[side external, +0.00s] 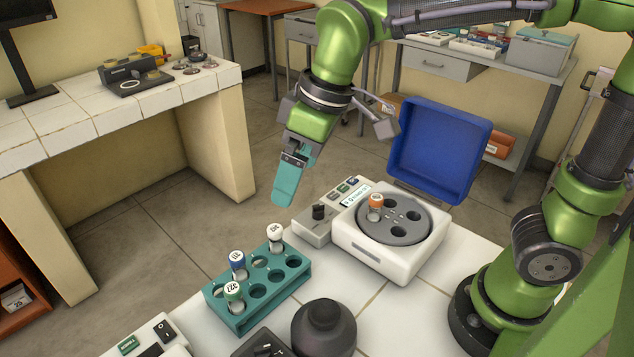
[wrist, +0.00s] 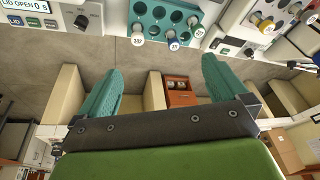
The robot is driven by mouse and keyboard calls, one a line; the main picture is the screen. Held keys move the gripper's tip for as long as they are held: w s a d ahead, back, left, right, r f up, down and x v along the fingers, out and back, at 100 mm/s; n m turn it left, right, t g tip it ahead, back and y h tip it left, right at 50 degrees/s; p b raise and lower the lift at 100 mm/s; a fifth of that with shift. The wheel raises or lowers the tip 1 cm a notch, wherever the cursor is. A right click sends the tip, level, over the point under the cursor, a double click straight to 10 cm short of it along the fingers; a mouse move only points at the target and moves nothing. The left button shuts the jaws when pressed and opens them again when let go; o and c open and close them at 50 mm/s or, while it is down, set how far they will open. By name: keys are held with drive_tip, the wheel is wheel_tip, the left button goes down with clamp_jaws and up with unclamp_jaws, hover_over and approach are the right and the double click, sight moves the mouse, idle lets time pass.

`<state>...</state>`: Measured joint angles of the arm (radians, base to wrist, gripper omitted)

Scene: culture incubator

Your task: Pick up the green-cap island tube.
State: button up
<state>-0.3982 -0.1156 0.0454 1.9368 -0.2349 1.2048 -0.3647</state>
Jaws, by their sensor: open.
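The green-cap tube (side external: 232,291) stands upright in the near end of the teal rack (side external: 262,307) on the white tiled island. It also shows near the top of the wrist view (wrist: 198,31), its cap mostly covered by a white label. A blue-cap tube (side external: 237,262) and a white-cap tube (side external: 275,235) stand in the same rack. My gripper (side external: 284,190) is open and empty, in the air above and beyond the rack's far end, apart from all tubes. In the wrist view its teal fingers (wrist: 162,68) are spread wide, with the rack beyond the tips.
A white centrifuge (side external: 385,262) with its blue lid (side external: 440,148) open stands right of the rack, holding an orange-cap tube (side external: 376,203). A dark bottle (side external: 323,330) stands close to the rack's front right. A control box (side external: 150,342) sits at the front left.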

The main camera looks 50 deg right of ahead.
drive_tip(key=s+d+m+t, duration=0.1)
drive_tip(key=s+d+m, duration=0.1)
drive_tip(key=d+m, duration=0.1)
drive_tip(key=s+d+f+m+t, duration=0.1)
drive_tip(key=s+d+m, duration=0.2)
drive_tip(key=d, duration=0.2)
drive_tip(key=s+d+m+t, duration=0.2)
drive_tip(key=s+d+m, duration=0.1)
drive_tip(key=d, duration=0.2)
drive_tip(key=shift+f, duration=0.25)
drive_tip(key=shift+c, duration=0.6)
drive_tip(key=shift+d+r+t, duration=0.2)
drive_tip(key=shift+d+t, duration=0.05)
drive_tip(key=shift+t, duration=0.05)
drive_tip(key=shift+c, duration=1.1)
drive_tip(key=c, duration=0.4)
